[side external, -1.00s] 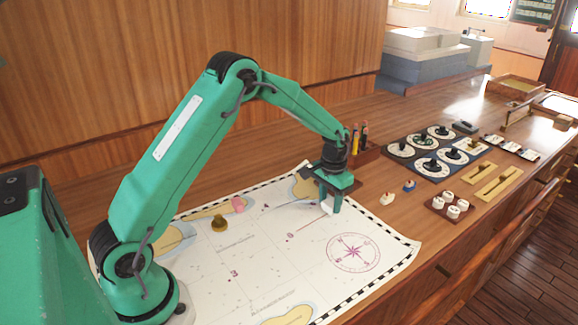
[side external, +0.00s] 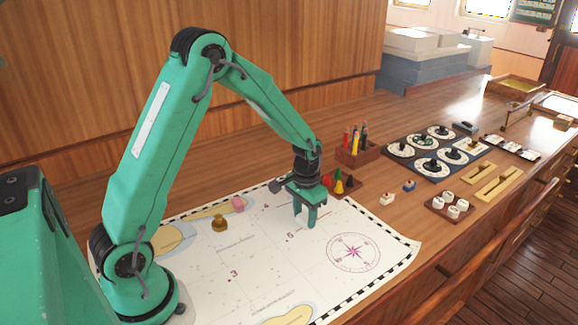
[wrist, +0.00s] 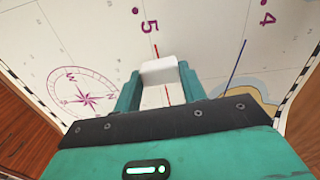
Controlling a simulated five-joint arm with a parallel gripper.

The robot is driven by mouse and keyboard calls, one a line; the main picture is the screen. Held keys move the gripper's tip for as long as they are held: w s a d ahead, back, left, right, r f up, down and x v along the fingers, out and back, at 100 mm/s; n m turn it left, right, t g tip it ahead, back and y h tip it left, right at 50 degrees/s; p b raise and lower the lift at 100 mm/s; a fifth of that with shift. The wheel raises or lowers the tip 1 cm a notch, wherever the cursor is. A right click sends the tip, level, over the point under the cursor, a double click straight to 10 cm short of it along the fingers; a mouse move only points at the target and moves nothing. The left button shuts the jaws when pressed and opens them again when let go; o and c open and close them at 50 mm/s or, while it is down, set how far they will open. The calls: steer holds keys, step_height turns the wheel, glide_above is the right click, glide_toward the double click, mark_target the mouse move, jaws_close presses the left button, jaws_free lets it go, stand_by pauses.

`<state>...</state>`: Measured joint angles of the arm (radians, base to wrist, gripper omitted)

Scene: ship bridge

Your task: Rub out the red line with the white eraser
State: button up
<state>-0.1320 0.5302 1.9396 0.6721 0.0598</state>
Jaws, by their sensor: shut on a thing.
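My gripper (side external: 306,224) is low over the white chart (side external: 205,265), fingers pointing down. The wrist view shows its two green fingers (wrist: 162,88) shut on the white eraser (wrist: 159,70). The red line (wrist: 156,50) runs beyond the eraser toward the number 5, and a piece of red also shows on the near side, between the fingers. The eraser lies across the line's path; whether it touches the paper I cannot tell.
A blue line (wrist: 237,62) is right of the red one in the wrist view. A brass weight (side external: 219,223) and a pink piece (side external: 238,204) stand on the chart. Coloured cones (side external: 340,184), a pen holder (side external: 355,152) and a dial panel (side external: 432,150) are beyond it.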

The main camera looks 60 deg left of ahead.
steer(key=shift+s+d, duration=0.1)
steer(key=shift+s, duration=1.35)
steer(key=shift+f, duration=0.45)
stand_by(2.7)
steer(key=shift+w, duration=0.1)
steer(key=shift+w, duration=1)
steer(key=shift+w, duration=0.1)
steer(key=shift+w, duration=0.95)
steer(key=shift+w, duration=0.1)
steer(key=shift+w+a, duration=0.2)
steer(key=shift+w, duration=0.85)
